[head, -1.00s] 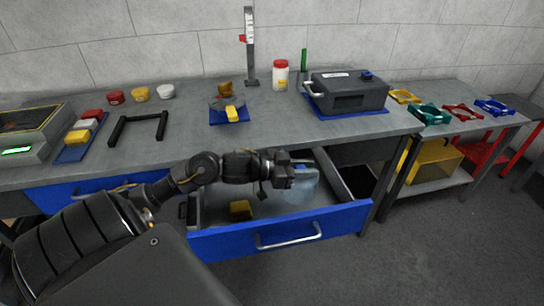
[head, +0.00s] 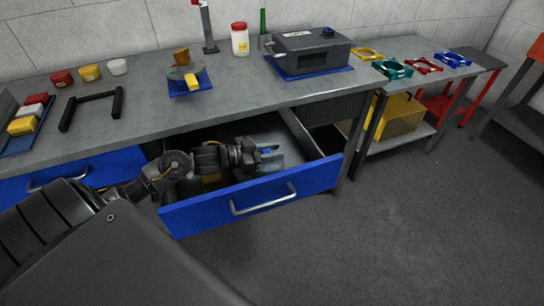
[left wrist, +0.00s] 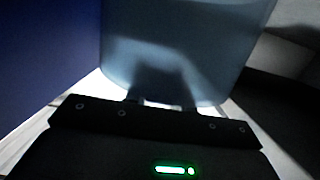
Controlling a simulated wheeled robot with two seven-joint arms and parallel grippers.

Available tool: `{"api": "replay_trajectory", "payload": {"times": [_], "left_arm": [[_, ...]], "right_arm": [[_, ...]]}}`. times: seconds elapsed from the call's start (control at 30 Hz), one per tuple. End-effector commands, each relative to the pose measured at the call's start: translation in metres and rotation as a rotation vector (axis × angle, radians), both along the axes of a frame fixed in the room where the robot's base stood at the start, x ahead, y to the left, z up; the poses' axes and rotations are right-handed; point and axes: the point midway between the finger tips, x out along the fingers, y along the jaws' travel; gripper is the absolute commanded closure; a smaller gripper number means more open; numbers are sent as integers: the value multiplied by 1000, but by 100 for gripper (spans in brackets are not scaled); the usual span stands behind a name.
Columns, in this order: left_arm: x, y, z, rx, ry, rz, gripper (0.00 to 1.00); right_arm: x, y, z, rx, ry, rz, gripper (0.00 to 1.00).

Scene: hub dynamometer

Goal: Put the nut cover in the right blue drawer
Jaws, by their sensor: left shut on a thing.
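My left gripper (head: 268,156) is low over the open right blue drawer (head: 315,181), near or inside its opening. It is shut on a pale blue-grey rounded piece, which I take to be the nut cover (left wrist: 190,45). In the left wrist view this piece fills the space ahead of the fingers. In the head view it is small and partly hidden by the gripper, so I cannot tell whether it touches the drawer floor. My right gripper is not in view.
The left blue drawer (head: 100,170) looks shut. A grey machine (head: 312,52) stands on the bench above. Coloured ring parts (head: 392,68) lie on the right table.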

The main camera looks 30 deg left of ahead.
Motion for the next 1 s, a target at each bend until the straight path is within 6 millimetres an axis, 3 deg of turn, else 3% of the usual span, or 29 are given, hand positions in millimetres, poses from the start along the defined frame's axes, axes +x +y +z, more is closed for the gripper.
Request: {"api": "replay_trajectory", "payload": {"times": [0.13,0.5,0.53,0.7,1.0], "left_arm": [[0,0,-17,-1,0,1,99],[0,0,-20,0,0,0,99],[0,0,-21,0,0,0,74],[0,0,-20,0,0,0,53],[0,0,-18,1,-1,0,53]], "right_arm": [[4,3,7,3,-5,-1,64],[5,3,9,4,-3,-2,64],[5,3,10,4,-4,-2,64],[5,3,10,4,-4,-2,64],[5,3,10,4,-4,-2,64]]}}
